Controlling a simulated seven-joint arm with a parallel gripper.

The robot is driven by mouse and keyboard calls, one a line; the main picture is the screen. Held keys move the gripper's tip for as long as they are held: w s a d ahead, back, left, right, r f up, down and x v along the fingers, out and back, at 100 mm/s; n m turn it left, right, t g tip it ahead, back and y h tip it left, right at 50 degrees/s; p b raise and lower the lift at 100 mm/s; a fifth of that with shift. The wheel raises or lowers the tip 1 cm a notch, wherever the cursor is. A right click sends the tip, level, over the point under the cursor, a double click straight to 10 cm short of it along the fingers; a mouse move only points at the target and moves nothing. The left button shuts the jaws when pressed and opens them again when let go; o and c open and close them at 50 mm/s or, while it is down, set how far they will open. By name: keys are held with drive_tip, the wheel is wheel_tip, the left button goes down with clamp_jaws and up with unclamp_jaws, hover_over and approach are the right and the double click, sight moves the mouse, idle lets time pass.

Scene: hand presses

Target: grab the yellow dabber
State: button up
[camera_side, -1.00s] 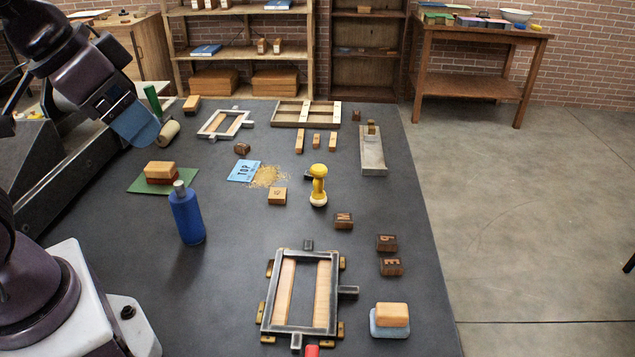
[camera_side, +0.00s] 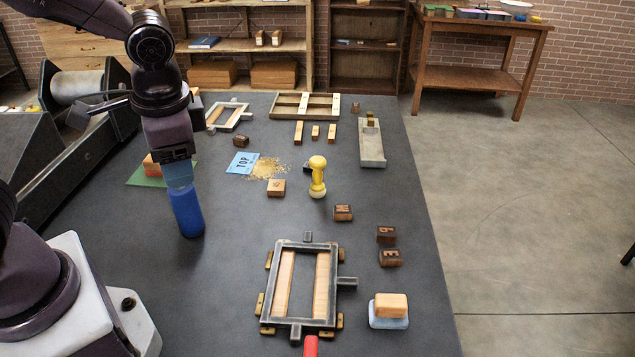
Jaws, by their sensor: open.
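The yellow dabber (camera_side: 317,177) stands upright on the dark table, right of the middle, with a rounded yellow knob on top and a pale pad at its foot. Nothing hides it. My gripper (camera_side: 179,180) points down on the left, well to the left of the dabber and higher than it. It is open and holds nothing that I can see. Its light blue end covers the top of the blue bottle (camera_side: 187,213) in this view; I cannot tell how far apart they are.
A small wooden block (camera_side: 276,188) and a blue TOP card (camera_side: 243,162) beside brown grains (camera_side: 268,168) lie between gripper and dabber. A dark object sits just behind the dabber. A stamped block (camera_side: 343,213) is at its right front. A metal frame (camera_side: 334,262) lies nearer.

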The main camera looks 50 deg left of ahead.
drive_tip(key=w+a+f+m+g+y, duration=0.1)
drive_tip(key=w+a+f+m+y, duration=0.4)
drive_tip(key=w+a+f+y, duration=0.15)
drive_tip(key=m+t, duration=1.7)
drive_tip(key=m, duration=0.5)
hover_over(320, 170)
drive_tip(key=a+v, duration=0.1)
drive_tip(key=v, duration=0.3)
wheel_tip(320, 170, down, 7)
drive_tip(key=shift+g, duration=0.3)
wheel_tip(320, 170, down, 8)
drive_tip(key=shift+s+f, duration=0.1)
drive_tip(key=shift+f, duration=0.05)
drive_tip(key=shift+x, duration=3.4)
clamp_jaws()
